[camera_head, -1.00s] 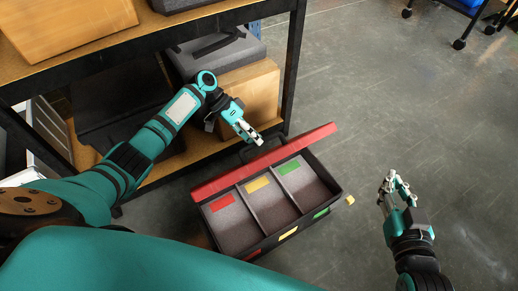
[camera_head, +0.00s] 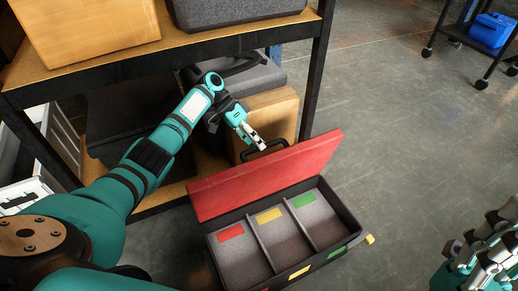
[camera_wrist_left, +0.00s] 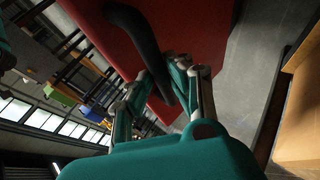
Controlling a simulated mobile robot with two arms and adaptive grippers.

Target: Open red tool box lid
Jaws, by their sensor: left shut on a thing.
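The tool box (camera_head: 347,211) stands on the floor with its red lid (camera_head: 268,176) raised and leaning back toward the shelf. Its inside is exposed: three grey compartments with a red, a yellow and a green label. My left gripper (camera_head: 261,146) is behind the lid's upper edge, at the black handle (camera_head: 275,146). In the left wrist view the dark handle (camera_wrist_left: 143,45) runs between the fingers of my left gripper (camera_wrist_left: 180,75), which is shut on it, with the red lid (camera_wrist_left: 195,30) beyond. My right gripper (camera_head: 480,245) is empty, apart from the box, its fingers apart and partly cut off.
A shelf (camera_head: 200,47) with a wooden box (camera_head: 85,27) and dark cases stands behind and left of the tool box. A wooden block (camera_head: 275,112) is close behind my left gripper. A wheeled cart (camera_head: 480,45) with a blue bin stands far right. Floor between is clear.

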